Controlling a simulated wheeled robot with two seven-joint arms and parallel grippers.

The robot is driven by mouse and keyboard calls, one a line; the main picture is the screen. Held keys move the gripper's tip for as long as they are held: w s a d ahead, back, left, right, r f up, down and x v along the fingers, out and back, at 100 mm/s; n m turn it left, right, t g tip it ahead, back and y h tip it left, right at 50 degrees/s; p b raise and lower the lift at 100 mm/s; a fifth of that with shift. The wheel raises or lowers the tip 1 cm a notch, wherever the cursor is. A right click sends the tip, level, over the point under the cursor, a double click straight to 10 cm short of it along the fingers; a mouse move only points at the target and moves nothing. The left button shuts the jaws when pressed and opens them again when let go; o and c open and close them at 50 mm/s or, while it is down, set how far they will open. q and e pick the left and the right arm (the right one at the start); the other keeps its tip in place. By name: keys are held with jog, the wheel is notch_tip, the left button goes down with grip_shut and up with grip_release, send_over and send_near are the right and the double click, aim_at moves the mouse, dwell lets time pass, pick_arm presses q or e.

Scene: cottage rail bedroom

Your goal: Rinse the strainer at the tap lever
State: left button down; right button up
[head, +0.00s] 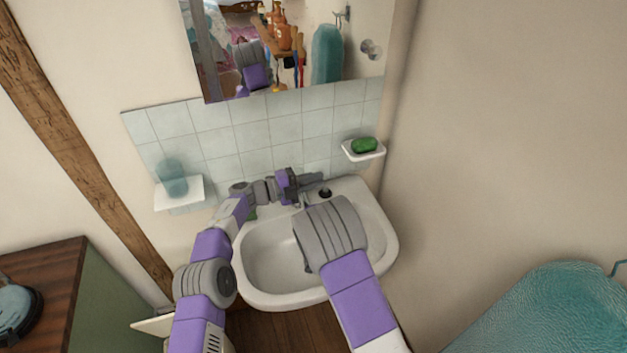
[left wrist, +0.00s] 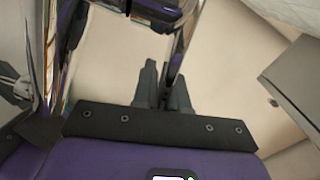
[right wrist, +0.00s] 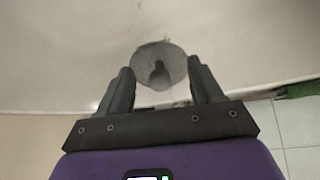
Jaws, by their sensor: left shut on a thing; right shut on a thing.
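The white washbasin (head: 262,262) is under the tiled wall. My left gripper (head: 312,180) is at its back edge, by the chrome tap (head: 303,201). In the left wrist view its fingers (left wrist: 165,80) are close together against shiny chrome parts (left wrist: 188,35), apparently shut on the tap lever; the grip point is partly hidden. In the right wrist view my right gripper (right wrist: 162,75) is shut on the strainer, a round grey mesh disc (right wrist: 160,62) between the fingertips, over the white basin. My right arm hides this gripper and the strainer in the head view. I cannot make out running water.
A green soap (head: 365,145) lies in a white dish (head: 376,155) on the right. A glass (head: 172,178) stands on a small shelf (head: 180,196) on the left. A mirror (head: 352,75) hangs above. A teal towel (head: 560,310) is at lower right.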

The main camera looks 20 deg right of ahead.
pick_arm(q)
jog(key=shift+s+f, duration=0.2)
jog(key=shift+f, duration=0.25)
jog(key=c, duration=1.2)
grip_release()
jog(key=shift+c, duration=0.2)
jog(key=shift+a+r, duration=0.1)
jog(key=a, duration=0.7)
jog(key=shift+a, duration=0.2)
jog(key=shift+s+r+p, duration=0.1)
jog(key=shift+r+p, duration=0.2)
jog(key=shift+p, duration=0.05)
pick_arm(e)
jog(key=s+a, duration=0.2)
jog(key=s, duration=0.5)
jog(key=shift+s, duration=0.4)
